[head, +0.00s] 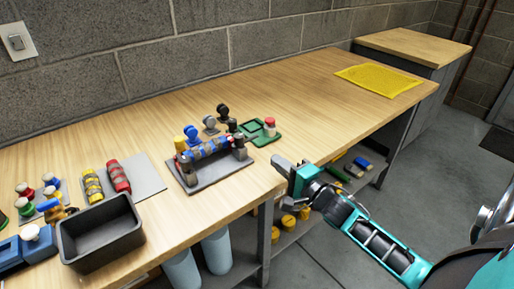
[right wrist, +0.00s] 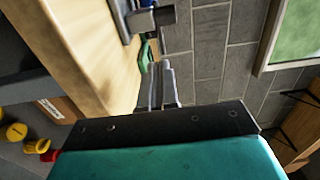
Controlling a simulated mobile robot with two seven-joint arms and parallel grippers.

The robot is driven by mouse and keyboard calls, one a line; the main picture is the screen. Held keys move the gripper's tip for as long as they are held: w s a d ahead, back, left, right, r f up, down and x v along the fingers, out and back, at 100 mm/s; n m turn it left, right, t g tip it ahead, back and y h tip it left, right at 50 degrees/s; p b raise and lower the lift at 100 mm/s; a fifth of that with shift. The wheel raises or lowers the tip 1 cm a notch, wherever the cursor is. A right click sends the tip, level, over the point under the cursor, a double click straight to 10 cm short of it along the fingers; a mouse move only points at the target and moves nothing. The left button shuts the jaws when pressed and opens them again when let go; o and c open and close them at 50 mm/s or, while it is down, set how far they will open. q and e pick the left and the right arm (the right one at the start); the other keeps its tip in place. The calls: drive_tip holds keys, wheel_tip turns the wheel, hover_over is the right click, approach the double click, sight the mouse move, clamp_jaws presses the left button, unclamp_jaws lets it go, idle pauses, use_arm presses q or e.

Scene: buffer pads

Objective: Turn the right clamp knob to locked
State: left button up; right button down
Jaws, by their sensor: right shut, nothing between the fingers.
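A grey fixture plate (head: 222,174) lies near the table's front edge, bearing a roller with blue and brown bands (head: 209,148) between two dark end clamps. The right clamp (head: 239,147) has a dark knob on top; I cannot tell its turn position. The left clamp (head: 188,170) stands at the other end. In the right wrist view, part of the fixture (right wrist: 150,20) shows at the top. My right gripper (head: 280,167) is shut and empty, to the right of the fixture by the table edge, apart from it. Its fingers (right wrist: 164,66) also show in the right wrist view. My left gripper is out of view.
A green holder (head: 262,138) with a red-topped piece is just behind the right clamp. Upright knobbed pieces (head: 210,124) stand behind the fixture. A black bin (head: 100,232) and yellow and red rollers (head: 118,175) are at left. The table's back right is clear before a yellow mat (head: 378,81).

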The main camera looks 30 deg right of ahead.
use_arm(q)
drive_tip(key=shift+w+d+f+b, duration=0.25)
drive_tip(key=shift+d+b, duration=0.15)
drive_tip(key=shift+b, duration=0.25)
use_arm(e)
drive_tip(key=w, duration=0.9)
drive_tip(key=shift+w+a, duration=0.1)
drive_tip(key=shift+a, duration=0.25)
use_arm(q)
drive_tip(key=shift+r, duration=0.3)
use_arm(e)
drive_tip(key=shift+y, duration=0.3)
